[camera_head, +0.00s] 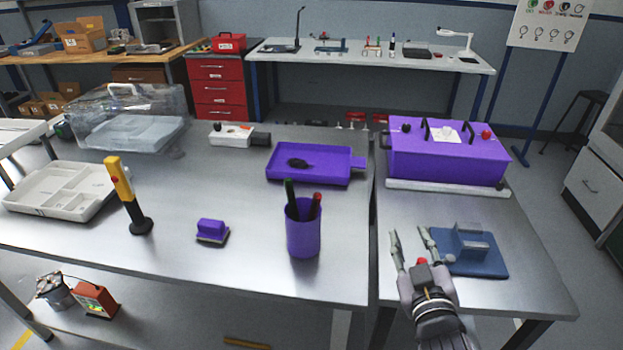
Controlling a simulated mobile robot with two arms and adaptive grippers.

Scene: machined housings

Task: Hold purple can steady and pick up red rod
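The purple can (303,234) stands upright near the front edge of the left table. The red rod (316,204) stands in it, leaning to the right, with its top above the rim. A dark green rod (290,194) stands beside it in the can and leans left. The lower parts of both rods are hidden inside the can. My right gripper (409,234) is open and empty, to the right of the can and apart from it, over the right table. My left gripper is not in view.
A blue fixture (482,262) with a grey block is close to the right of my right gripper. A purple tray (283,175) lies behind the can, a purple box (447,162) behind the gripper. A purple brush (212,231) and yellow-handled tool (120,181) stand left.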

